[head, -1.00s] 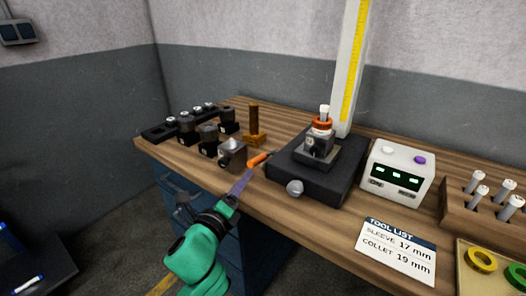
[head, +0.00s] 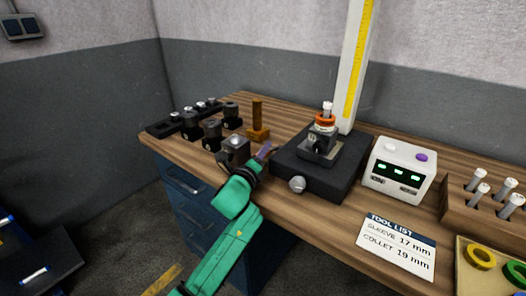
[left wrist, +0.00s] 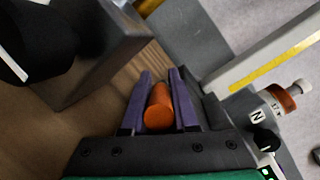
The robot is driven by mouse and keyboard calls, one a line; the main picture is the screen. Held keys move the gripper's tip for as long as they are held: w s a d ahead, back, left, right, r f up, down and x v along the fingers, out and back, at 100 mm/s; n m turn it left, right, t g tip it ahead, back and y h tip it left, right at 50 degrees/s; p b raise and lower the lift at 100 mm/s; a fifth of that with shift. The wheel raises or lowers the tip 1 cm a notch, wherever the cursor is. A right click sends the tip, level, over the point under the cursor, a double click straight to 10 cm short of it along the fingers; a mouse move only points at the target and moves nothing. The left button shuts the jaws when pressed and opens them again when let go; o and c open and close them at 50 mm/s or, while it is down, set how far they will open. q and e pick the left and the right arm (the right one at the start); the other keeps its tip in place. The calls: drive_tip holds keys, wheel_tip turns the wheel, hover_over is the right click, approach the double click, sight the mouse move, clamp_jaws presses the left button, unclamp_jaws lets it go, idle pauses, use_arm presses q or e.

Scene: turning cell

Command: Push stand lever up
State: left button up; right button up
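The stand's lever shows as an orange rounded handle (left wrist: 159,108) in the left wrist view, end towards the camera. My left gripper (left wrist: 160,100) has its two purple fingers apart, one on each side of the handle, with narrow gaps visible. In the head view my left gripper (head: 264,153) is at the front left of the black stand base (head: 318,172) and covers the handle. Where the lever joins the stand is hidden. A holder with an orange ring (head: 325,122) and a white-topped tool sits on the base. My right gripper is not in view.
A grey block (head: 234,149) stands close left of my gripper, with several black holders behind it. A white display box (head: 399,169) and a tool list card (head: 397,246) are to the right. The tall scale column (head: 355,65) rises behind the base.

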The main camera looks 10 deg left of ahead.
use_arm(q)
clamp_jaws()
idle(1.1)
